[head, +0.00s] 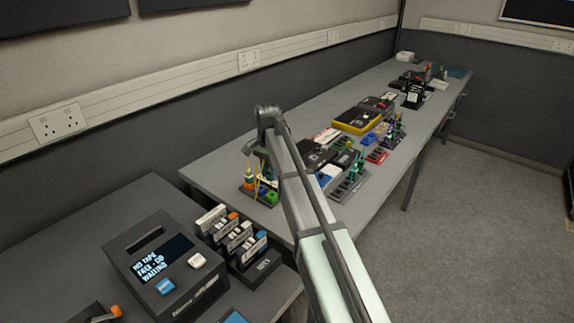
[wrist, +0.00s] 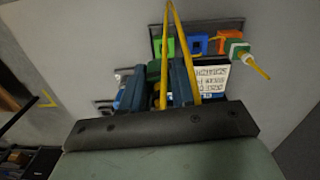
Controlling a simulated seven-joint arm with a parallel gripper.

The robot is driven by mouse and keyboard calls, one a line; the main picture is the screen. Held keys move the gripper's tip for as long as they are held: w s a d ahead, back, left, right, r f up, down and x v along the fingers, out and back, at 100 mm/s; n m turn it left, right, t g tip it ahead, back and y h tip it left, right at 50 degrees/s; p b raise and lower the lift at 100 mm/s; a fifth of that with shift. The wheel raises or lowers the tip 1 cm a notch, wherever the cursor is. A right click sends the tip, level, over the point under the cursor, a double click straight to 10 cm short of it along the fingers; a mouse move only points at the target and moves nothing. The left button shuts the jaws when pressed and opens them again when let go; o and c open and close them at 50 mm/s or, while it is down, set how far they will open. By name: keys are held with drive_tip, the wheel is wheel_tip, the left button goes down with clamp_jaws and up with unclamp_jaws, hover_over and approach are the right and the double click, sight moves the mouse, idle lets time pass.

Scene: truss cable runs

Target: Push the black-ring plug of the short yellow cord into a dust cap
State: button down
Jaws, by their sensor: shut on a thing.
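My gripper (wrist: 158,82) is at the lower middle of the wrist view, its dark blue-grey fingers closed around a yellow cord (wrist: 172,22). The cord rises in a narrow loop above the fingers. The held plug and its ring colour are hidden. Beyond the fingers is a dark rack with a green dust cap (wrist: 166,47), a blue cap (wrist: 197,43) and an orange cap (wrist: 224,38). A green-and-white plug (wrist: 238,50) with a yellow cord sits by the orange cap. In the head view, yellow cord (head: 249,172) shows below my wrist, above a rack (head: 262,200) of coloured caps.
A white printed label (wrist: 211,79) lies near the fingers. In the head view, a black tape machine (head: 135,243) and a rack of tape cartridges (head: 262,268) stand at front left. Dark boxes and coloured racks (head: 376,156) stand along the bench to the right.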

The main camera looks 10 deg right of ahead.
drive_tip(key=shift+w+d+f+m, duration=0.1)
drive_tip(key=shift+w+m, duration=0.3)
drive_tip(key=shift+m, duration=0.5)
drive_tip(key=shift+f, duration=2.85)
drive_tip(key=shift+f, duration=0.8)
drive_tip(key=c, duration=0.8)
unclamp_jaws()
drive_tip(key=shift+r, duration=0.1)
drive_tip(key=shift+r, duration=2.4)
drive_tip(key=shift+r, duration=1.95)
